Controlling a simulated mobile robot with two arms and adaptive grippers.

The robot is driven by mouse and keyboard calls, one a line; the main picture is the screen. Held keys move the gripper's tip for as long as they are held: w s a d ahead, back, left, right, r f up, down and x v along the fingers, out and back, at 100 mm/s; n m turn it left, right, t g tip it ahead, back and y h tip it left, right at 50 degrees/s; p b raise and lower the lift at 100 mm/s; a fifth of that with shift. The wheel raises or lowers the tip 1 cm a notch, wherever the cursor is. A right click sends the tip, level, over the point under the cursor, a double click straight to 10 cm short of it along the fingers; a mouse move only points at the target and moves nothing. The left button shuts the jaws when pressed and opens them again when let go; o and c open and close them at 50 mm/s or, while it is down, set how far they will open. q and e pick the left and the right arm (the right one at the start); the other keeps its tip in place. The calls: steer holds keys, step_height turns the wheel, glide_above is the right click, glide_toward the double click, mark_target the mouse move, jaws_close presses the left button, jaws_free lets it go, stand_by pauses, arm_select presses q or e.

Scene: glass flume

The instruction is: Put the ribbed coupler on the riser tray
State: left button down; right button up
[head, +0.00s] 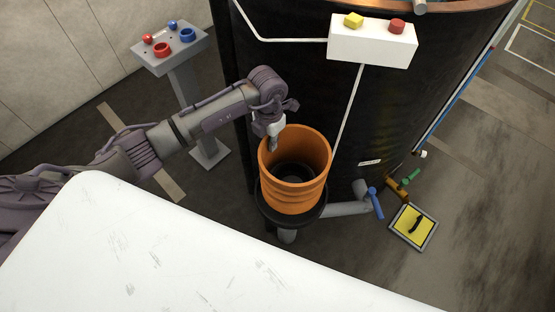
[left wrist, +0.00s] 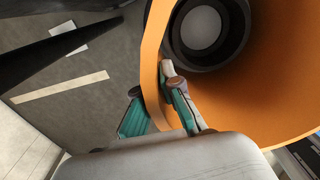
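The ribbed coupler (head: 296,190) is a wide orange open cylinder, upright in the head view. Its orange wall (left wrist: 260,110) fills the right of the left wrist view. A black round tray (head: 264,208), which looks like the riser tray, shows under the coupler on a grey upright pipe. Its dark rings also show through the coupler's open bottom. I cannot tell whether the coupler's lower edge touches it. My left gripper (head: 273,145) is at the coupler's upper left rim. In the left wrist view its fingers (left wrist: 153,92) pinch the wall, one inside and one outside. My right gripper is out of view.
A large dark tank (head: 290,80) stands close behind the coupler, with a white button box (head: 372,42). A blue-handled valve (head: 375,203) is to the right, near a yellow floor panel (head: 413,228). A grey control pedestal (head: 170,50) stands at the back left.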

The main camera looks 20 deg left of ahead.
mark_target(271, 154)
arm_select(q)
steer(key=shift+f, duration=2.75)
steer(key=c, duration=1.3)
jaws_free()
step_height(271, 154, up, 12)
steer(key=shift+a+r, duration=0.15)
